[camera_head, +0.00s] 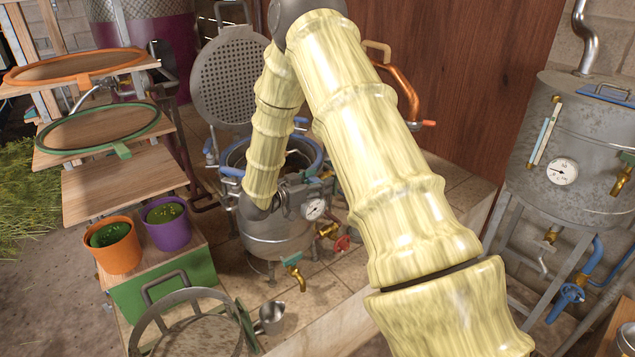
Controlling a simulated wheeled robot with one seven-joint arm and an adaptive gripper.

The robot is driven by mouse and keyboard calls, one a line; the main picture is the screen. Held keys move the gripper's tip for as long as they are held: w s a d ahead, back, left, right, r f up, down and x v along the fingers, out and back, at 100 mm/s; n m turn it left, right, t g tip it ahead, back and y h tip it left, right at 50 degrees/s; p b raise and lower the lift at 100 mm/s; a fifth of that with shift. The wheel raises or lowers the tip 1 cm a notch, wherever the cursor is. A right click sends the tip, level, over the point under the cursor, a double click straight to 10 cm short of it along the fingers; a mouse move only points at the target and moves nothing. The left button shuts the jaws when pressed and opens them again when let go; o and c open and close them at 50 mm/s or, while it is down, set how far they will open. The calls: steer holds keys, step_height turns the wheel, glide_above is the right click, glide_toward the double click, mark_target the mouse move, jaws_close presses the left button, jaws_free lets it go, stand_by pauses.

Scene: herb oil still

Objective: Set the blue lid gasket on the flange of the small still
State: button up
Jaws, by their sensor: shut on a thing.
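The small still (278,243) is a grey metal pot with a gauge, brass taps and a red valve wheel, in the middle of the head view. The blue lid gasket (316,155) is a ring at the still's top opening, roughly around its rim. My arm crosses in front and hides part of the ring and flange. I cannot tell whether the ring lies flat on the flange or is slightly above it. My gripper (287,202) is low at the near side of the rim, partly hidden by my wrist, and shut on the gasket.
An orange ring (30,77) and a green ring (60,142) lie on wooden shelves at left. Orange (118,258) and purple (168,234) pots stand below. A perforated grey disc (222,85) stands behind the still. A larger tank (570,140) is at right.

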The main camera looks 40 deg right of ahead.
steer(key=shift+f, duration=0.45)
stand_by(0.3)
steer(key=o, duration=1.4)
steer(key=shift+s, duration=0.1)
steer(key=shift+r, duration=0.1)
steer(key=shift+a, duration=0.1)
steer(key=shift+w+a, duration=0.2)
steer(key=a, duration=0.3)
steer(key=a+r, duration=0.1)
steer(key=a, duration=0.7)
steer(key=shift+s+a+r, duration=0.15)
steer(key=shift+s+r, duration=0.15)
steer(key=shift+f, duration=0.1)
